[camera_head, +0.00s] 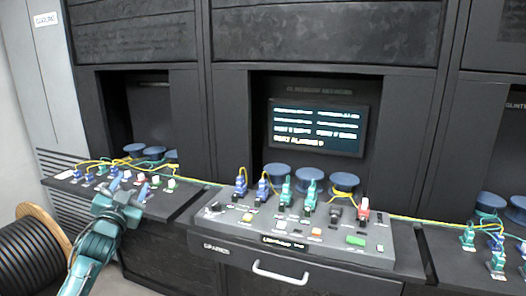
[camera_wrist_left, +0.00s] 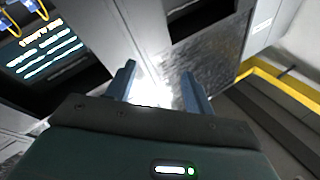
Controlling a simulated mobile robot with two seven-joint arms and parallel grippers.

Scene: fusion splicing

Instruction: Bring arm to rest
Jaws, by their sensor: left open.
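My left arm comes in from the lower left in the head view, teal in colour. Its gripper (camera_head: 139,190) is raised in front of the left console. In the left wrist view the two fingers of the left gripper (camera_wrist_left: 160,90) stand apart with nothing between them. Beyond the fingers are a bright reflection and grey cabinet surfaces. My right gripper shows in neither view.
The middle console (camera_head: 215,226) carries blue, teal and red connectors, yellow cables and a drawer handle (camera_head: 280,274). A lit screen (camera_head: 318,126) is in the recess above. A cable drum (camera_head: 36,252) stands at the lower left. A right console (camera_head: 455,262) holds more connectors.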

